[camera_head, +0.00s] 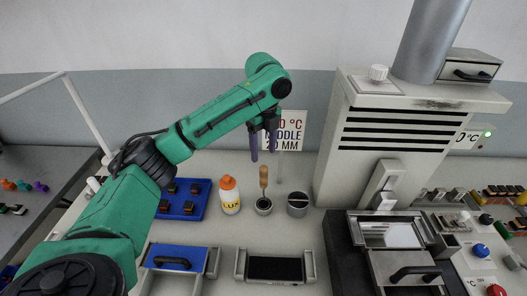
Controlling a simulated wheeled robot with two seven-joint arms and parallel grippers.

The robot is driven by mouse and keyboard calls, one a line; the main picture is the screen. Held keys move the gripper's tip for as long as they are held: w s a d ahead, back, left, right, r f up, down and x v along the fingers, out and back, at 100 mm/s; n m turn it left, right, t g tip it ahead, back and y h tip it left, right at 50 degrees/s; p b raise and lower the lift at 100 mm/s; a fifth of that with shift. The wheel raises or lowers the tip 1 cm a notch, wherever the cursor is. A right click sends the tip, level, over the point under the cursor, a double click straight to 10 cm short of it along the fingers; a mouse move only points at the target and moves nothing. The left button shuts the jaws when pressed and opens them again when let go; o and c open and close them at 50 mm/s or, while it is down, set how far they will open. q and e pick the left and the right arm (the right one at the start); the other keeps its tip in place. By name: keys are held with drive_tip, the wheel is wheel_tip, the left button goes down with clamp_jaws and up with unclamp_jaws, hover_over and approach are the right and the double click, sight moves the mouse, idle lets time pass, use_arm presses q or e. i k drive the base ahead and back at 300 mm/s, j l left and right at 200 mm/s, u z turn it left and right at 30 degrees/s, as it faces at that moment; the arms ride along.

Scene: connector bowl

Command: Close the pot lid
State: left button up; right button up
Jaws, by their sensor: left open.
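My right gripper is out of view.
A white bottle with an orange cap (229,195) and a blue tray (182,200) with dark blocks stand left of the cup. A large machine (400,140) rises on the right. Handled boxes (180,256) line the front; bare bench lies between.

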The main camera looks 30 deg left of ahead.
sight(397, 268)
drive_tip(key=k, duration=2)
